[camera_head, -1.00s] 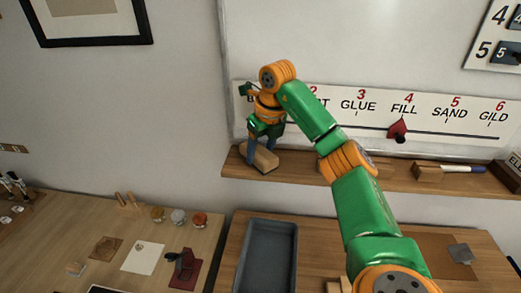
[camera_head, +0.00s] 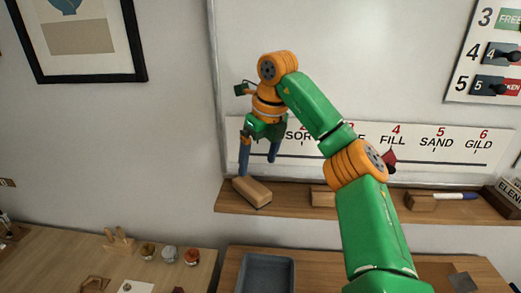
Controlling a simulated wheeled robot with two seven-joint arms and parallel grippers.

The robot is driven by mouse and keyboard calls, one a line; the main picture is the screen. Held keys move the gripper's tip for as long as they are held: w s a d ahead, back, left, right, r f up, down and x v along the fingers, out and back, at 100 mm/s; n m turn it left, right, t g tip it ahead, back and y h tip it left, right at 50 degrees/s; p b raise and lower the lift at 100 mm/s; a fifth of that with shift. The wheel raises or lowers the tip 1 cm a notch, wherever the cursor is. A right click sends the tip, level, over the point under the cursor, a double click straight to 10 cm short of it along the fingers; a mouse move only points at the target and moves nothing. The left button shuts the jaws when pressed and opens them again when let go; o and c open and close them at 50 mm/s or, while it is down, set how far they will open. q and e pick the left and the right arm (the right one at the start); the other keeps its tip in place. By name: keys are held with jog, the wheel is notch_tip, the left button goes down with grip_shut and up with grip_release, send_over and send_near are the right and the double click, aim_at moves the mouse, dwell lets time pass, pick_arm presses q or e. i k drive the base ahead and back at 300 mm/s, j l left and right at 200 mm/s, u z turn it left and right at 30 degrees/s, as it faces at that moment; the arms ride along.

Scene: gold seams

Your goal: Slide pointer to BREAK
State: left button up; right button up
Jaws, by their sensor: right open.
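The red pointer (camera_head: 391,160) sits on the label strip (camera_head: 455,152) just below FILL, partly hidden behind my right arm. The strip's words SORT, FILL, SAND and GILD show; GLUE is mostly covered by my arm. The strip's left end, with the BREAK label, is hidden behind my right gripper (camera_head: 258,164). That gripper is open, fingers pointing down, in front of the strip's left end and far left of the pointer. Nothing shows between its fingers. My left gripper is out of view.
A wooden block (camera_head: 252,192) lies on the ledge (camera_head: 290,204) just below my right gripper. Another block (camera_head: 322,196) and a pen holder (camera_head: 422,201) with a pen lie farther right. A grey tray (camera_head: 266,272) stands on the table below.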

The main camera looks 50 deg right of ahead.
aim_at(389, 158)
jog(key=k, duration=1.5)
